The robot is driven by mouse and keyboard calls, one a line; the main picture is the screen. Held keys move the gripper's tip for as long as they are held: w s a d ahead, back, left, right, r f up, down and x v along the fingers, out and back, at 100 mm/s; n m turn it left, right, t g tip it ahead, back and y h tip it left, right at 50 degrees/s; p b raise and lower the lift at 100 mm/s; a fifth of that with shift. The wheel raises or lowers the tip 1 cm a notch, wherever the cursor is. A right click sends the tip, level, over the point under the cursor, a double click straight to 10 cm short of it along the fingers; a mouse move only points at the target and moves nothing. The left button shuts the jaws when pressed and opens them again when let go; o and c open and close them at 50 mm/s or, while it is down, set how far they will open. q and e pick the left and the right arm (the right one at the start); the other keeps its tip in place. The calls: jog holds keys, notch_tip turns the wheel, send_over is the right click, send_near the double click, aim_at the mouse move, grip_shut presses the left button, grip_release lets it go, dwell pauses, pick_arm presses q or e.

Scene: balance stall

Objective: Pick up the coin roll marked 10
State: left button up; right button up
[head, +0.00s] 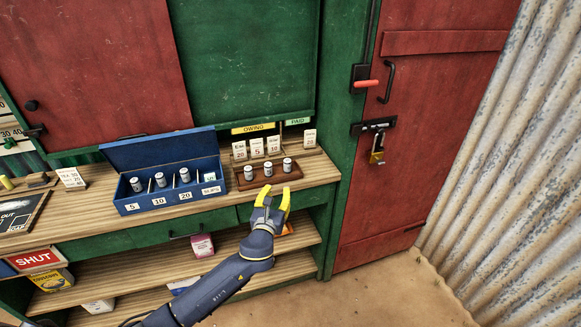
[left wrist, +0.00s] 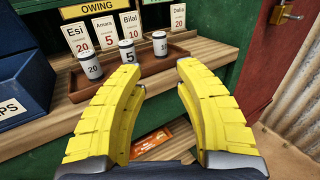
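The coin roll marked 10 (head: 287,165) stands upright at the right end of a brown tray on the counter. In the left wrist view this white roll with dark ends (left wrist: 160,43) shows its number. To its left in the tray stand the roll marked 5 (left wrist: 127,51) and the roll marked 20 (left wrist: 91,66). My left gripper (head: 275,195) has its yellow fingers spread and empty, in front of the tray and apart from the rolls. The fingers also show in the left wrist view (left wrist: 150,85), below the rolls in the picture. My right gripper is not in view.
The brown tray (head: 243,187) has cards with names and numbers behind it, under the OWING sign (head: 253,128). An open blue box (head: 128,207) with several rolls in labelled compartments stands to its left. Bare counter (head: 318,172) lies right of the tray.

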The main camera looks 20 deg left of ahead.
aim_at(287, 163)
pick_arm(q)
jog(key=w, duration=0.8)
jog(key=w+a, duration=0.1)
jog(key=w, duration=0.3)
jog(key=shift+w, duration=0.1)
jog(key=w, duration=0.3)
jog(key=shift+w+a+r, duration=0.15)
jog(key=shift+w+r, duration=0.1)
jog(key=shift+r, duration=0.1)
jog(key=shift+w, duration=0.8)
jog(key=shift+c, duration=0.2)
grip_shut()
